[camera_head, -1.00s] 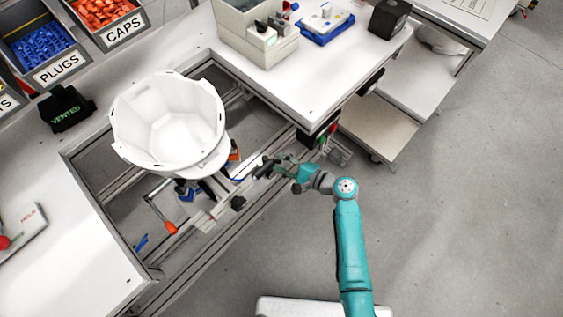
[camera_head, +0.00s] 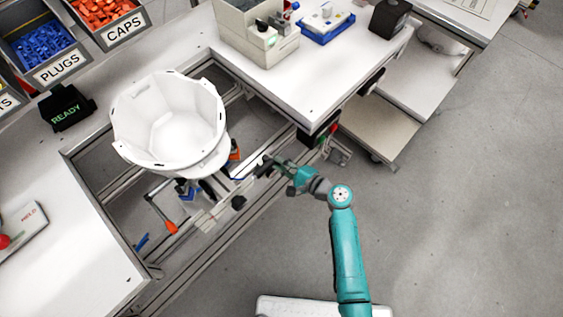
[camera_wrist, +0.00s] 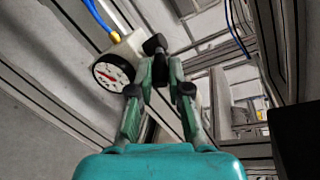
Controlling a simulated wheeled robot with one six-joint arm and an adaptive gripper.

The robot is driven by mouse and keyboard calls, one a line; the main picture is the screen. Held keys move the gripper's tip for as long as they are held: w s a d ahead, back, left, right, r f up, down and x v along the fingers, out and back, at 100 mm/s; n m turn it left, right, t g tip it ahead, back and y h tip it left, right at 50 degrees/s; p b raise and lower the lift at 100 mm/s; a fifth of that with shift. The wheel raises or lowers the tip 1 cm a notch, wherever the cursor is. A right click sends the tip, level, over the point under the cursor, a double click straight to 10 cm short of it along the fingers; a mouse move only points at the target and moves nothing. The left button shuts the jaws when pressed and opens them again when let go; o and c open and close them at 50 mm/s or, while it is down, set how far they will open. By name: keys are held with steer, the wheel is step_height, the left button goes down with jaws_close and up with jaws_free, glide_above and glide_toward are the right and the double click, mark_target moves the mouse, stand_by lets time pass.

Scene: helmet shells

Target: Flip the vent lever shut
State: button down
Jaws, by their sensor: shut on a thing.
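The vent lever (camera_wrist: 153,43) shows in the wrist view as a dark piece at the fingertips, beside a pale valve body with a round dial gauge (camera_wrist: 113,72). My gripper (camera_wrist: 166,64) is shut on it; the fingers hide part of it. In the head view my gripper (camera_head: 268,166) is at the frame rail, right of the white helmet shell (camera_head: 170,122); the lever is too small to make out there. A small black display (camera_head: 66,108) on the left bench reads READY in green.
The shell sits on a fixture in the open frame (camera_head: 215,221) between white bench tops. An orange-handled clamp (camera_head: 171,227) is below the shell. A blue hose (camera_wrist: 97,14) runs to the valve body. Open floor (camera_head: 460,220) lies to the right.

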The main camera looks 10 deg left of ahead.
steer(key=c, duration=1.1)
jaws_free()
steer(key=v, duration=1.2)
